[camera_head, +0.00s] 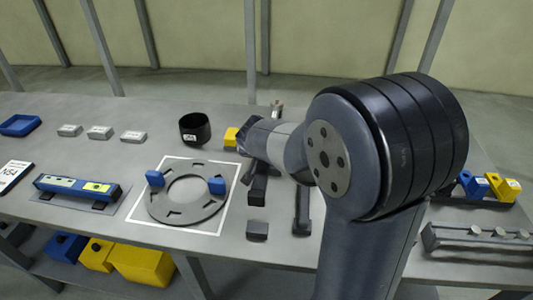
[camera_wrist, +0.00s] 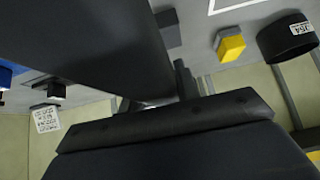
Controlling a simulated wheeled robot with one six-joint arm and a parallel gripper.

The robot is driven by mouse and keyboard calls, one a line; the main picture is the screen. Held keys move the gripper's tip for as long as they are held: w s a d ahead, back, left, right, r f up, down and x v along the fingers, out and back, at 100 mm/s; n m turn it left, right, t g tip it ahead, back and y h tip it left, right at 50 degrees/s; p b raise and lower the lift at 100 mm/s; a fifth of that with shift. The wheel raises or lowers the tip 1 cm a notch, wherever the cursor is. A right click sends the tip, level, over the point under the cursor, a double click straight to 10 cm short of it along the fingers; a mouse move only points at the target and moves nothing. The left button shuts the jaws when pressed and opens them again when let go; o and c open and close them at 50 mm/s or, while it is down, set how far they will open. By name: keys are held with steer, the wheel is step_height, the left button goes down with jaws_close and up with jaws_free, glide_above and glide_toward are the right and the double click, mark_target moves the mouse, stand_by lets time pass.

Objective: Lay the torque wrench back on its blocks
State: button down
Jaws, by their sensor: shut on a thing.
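My gripper (camera_wrist: 172,102) is at the end of my arm, which hides most of it in the head view. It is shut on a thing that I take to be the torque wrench. A dark bar with a wider foot, likely the wrench (camera_head: 303,208), shows just below my wrist in the head view; its upper part is hidden. Dark blocks stand to its left: a near block (camera_head: 257,231) and a farther block (camera_head: 257,192). No wrench lies across the near block. In the wrist view a large dark shape fills the upper left; I cannot tell what it is.
A grey ring plate (camera_head: 160,207) with blue clamps lies in a white outline on the table, left of the blocks. A black cup (camera_head: 195,129) and a yellow block (camera_head: 231,137) stand behind. A grey rack (camera_head: 480,240) is at the right. The table's near left is crowded.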

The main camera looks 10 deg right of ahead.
steer(key=shift+f+b, duration=1.65)
steer(key=shift+f, duration=0.8)
steer(key=shift+f+b, duration=0.6)
steer(key=shift+b, duration=0.25)
steer(key=shift+s+b, duration=0.1)
steer(key=shift+b, duration=0.45)
steer(key=shift+f+b, duration=1.3)
steer(key=shift+b, duration=0.85)
stand_by(0.5)
steer(key=c, duration=1)
jaws_free()
steer(key=shift+o, duration=0.2)
steer(key=shift+s+f, duration=0.1)
steer(key=shift+f, duration=0.1)
steer(key=shift+r+p, duration=2.2)
steer(key=shift+r, duration=1.4)
